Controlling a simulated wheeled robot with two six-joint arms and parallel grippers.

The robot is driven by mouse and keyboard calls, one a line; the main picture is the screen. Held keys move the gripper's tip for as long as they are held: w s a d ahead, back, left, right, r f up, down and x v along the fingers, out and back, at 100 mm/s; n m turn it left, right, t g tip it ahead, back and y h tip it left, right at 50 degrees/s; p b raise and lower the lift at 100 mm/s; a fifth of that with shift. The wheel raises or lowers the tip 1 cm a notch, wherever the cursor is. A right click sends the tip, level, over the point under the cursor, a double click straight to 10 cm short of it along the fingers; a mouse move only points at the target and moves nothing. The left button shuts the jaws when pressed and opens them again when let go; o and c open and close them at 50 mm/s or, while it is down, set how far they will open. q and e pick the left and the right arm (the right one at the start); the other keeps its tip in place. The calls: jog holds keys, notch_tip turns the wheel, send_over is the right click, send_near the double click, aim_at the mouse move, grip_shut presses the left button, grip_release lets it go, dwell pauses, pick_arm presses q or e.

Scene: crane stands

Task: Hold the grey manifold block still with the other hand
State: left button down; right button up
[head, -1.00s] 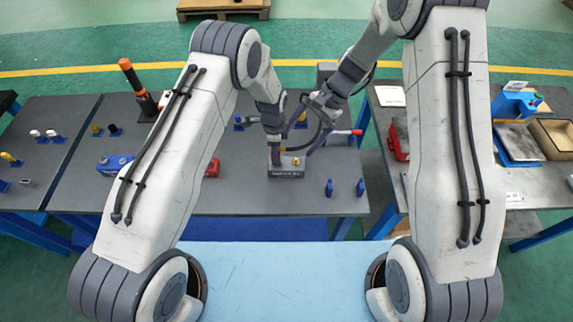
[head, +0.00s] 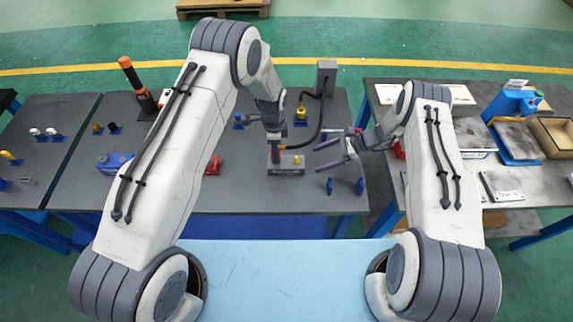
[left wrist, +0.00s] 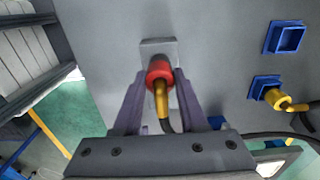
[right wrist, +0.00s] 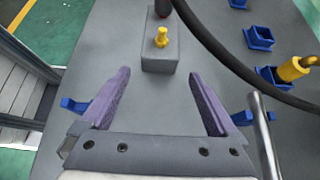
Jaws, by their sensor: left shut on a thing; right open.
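The grey manifold block (head: 290,168) sits on the dark table; it also shows in the right wrist view (right wrist: 158,64) and left wrist view (left wrist: 158,45). A yellow fitting (right wrist: 161,38) stands on its top. My left gripper (head: 273,152) is shut on a red-collared hose coupling (left wrist: 159,72) with a yellow elbow and black hose, at the block's left end. Whether the coupling is seated on the block is hard to tell. My right gripper (head: 334,152) is open and empty, to the right of the block and apart from it; its fingers (right wrist: 160,100) point toward the block.
The black hose (head: 322,115) arcs from a grey post (head: 326,78), between the arms. A yellow connector (head: 300,112) stands in a blue holder behind the block. Blue pieces (head: 330,186) stand at the front right.

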jog(key=shift+x, duration=3.55)
grip_shut()
